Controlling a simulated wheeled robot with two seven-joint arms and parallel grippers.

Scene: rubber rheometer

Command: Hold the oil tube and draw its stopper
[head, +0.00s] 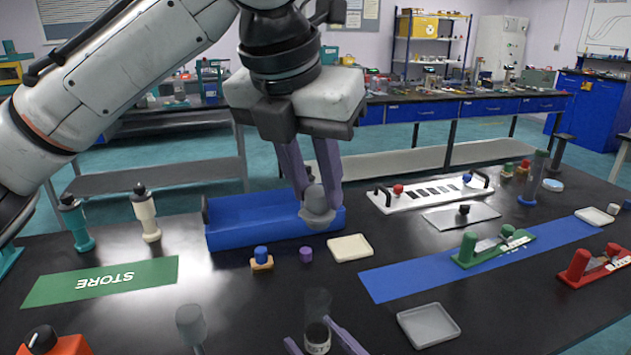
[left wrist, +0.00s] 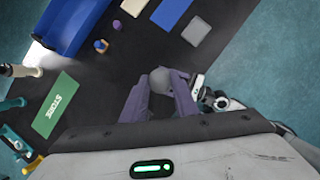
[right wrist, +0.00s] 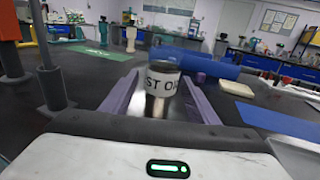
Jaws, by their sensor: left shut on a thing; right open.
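My left gripper (head: 317,190) is shut on a grey rounded stopper (head: 317,215), held up in the air. The stopper also shows between the purple fingers in the left wrist view (left wrist: 160,80). The oil tube (head: 317,305) stands at the front of the table, clear above, with a white label and dark contents low down. No stopper shows on its top. My right gripper (head: 320,337) is open, with a finger on either side of the tube. In the right wrist view the labelled tube (right wrist: 161,90) is between the fingers; whether they touch it I cannot tell.
A blue tray (head: 250,238) lies behind the stopper in the picture. A blue-topped piece (head: 262,260), a purple cap (head: 306,254) and a cream dish (head: 350,247) lie nearby. A grey post (head: 191,325) stands left of the tube, a grey dish (head: 428,325) right. The green STORE mat (head: 100,282) is clear.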

